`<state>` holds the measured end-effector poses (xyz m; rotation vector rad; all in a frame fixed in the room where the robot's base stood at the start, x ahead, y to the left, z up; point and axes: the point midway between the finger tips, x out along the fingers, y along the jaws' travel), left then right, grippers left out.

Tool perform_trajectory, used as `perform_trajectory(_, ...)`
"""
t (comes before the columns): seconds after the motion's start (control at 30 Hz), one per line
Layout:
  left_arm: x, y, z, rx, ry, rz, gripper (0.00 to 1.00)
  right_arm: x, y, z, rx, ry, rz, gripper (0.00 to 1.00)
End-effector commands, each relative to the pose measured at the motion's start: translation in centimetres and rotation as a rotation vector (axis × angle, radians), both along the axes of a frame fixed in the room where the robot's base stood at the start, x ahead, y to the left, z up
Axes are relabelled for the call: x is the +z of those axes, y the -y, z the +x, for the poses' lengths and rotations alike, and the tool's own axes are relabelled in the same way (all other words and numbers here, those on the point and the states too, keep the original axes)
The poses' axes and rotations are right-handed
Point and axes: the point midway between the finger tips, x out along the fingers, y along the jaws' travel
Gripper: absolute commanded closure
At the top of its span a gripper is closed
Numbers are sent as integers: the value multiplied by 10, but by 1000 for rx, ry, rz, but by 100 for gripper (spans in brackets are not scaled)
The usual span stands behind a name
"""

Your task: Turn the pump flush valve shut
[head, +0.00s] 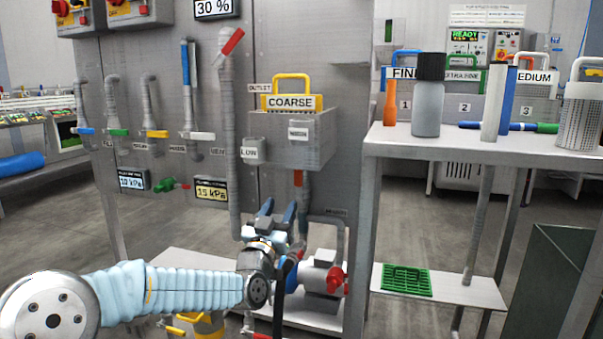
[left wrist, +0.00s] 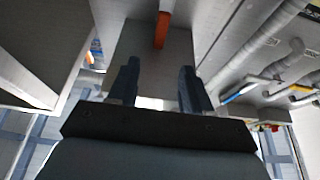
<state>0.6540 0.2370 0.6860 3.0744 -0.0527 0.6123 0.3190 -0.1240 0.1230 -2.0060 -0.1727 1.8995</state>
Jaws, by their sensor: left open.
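My left gripper (head: 278,210) is open and empty, its blue fingers pointing up in front of the grey panel. In the left wrist view its two dark fingers (left wrist: 158,85) stand apart with nothing between them. An orange-red piece (head: 298,178) sits on the pipe under the COARSE box, above the fingers; an orange-red bar in the left wrist view (left wrist: 162,30) looks like the same piece. The pump (head: 315,277), grey with a red fitting (head: 335,281), is low to the right of my gripper, partly hidden by it. No readable label marks the flush valve. My right gripper is not in view.
The COARSE box (head: 308,136) juts out above my gripper. Pipes with coloured lever handles (head: 156,134) line the panel at left. A grey table (head: 450,148) with a bottle (head: 428,98) stands at right. A green tray (head: 407,280) lies on its low shelf.

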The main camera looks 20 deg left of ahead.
Motion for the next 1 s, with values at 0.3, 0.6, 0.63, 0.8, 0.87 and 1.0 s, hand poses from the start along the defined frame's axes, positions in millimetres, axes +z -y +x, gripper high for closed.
perform_trajectory(0.3,20,1,47,1,1,-3,51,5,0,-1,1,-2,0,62)
perform_trajectory(0.6,44,3,106,0,0,-2,51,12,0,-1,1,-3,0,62)
perform_trajectory(0.63,45,4,110,-1,-1,-2,51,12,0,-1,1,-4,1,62)
perform_trajectory(0.8,51,4,123,0,0,-2,51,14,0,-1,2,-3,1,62)
perform_trajectory(0.87,52,4,126,0,-1,-2,51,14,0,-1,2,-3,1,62)
perform_trajectory(1.0,52,4,127,0,-2,-1,51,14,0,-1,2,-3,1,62)
